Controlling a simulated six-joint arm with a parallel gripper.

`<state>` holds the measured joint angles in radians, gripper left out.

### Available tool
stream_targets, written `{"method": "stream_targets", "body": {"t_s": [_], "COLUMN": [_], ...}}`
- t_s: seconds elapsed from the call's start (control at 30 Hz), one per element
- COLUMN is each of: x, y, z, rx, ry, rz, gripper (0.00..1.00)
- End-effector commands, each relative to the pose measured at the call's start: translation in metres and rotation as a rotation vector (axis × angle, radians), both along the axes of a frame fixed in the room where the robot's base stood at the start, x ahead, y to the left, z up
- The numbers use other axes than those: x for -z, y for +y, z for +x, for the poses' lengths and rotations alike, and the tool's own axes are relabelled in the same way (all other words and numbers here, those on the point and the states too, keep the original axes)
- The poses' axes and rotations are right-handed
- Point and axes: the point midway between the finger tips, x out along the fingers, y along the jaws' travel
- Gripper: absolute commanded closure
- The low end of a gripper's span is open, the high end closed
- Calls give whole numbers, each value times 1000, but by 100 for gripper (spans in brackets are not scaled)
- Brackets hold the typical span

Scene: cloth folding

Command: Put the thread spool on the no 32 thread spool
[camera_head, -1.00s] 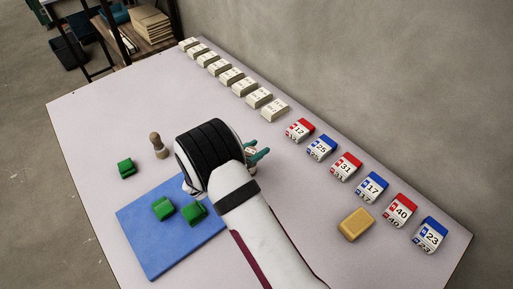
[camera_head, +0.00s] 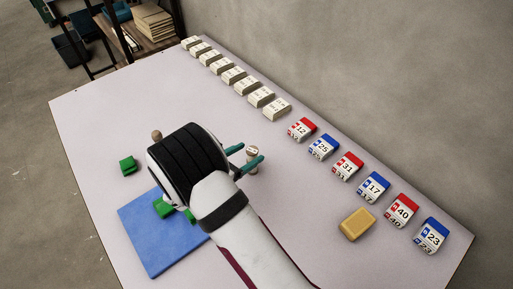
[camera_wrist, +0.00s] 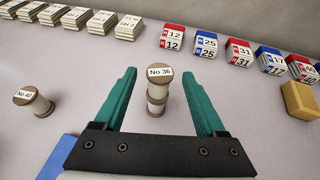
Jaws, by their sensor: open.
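A thread spool labelled No 36 (camera_wrist: 160,74) stands upright on a second spool (camera_wrist: 156,106) in the wrist view, forming a short stack. The lower spool's label is hidden, so I cannot read its number. The stack also shows in the head view (camera_head: 252,160). My gripper (camera_head: 248,154) is open, with one teal finger on each side of the stack and visible gaps between fingers and spools in the wrist view. Another spool, labelled No 40 (camera_wrist: 33,103), stands at the left; in the head view only its top (camera_head: 157,134) shows behind my wrist.
A blue mat (camera_head: 155,240) with green blocks lies at the lower left; another green block (camera_head: 128,166) lies beyond it. A yellow block (camera_head: 357,224) lies at the right.

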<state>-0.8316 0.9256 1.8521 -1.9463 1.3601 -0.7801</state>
Motion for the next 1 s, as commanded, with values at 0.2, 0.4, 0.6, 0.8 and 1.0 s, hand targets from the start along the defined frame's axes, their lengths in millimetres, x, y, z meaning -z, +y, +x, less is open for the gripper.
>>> {"method": "stream_targets", "body": {"t_s": [0.2, 0.4, 0.6, 0.8, 1.0], "x": [-19, -25, -53, -117, -133], "y": [26, 33, -20, -173, -163], "z": [-37, -50, -54, -170, -286], "rx": [-4, -1, 247, 1316, 2314], "ry": [-1, 0, -35, -282, -591], "rz": [1, 0, 145, 745, 1280], "gripper": [27, 27, 27, 27, 27]}}
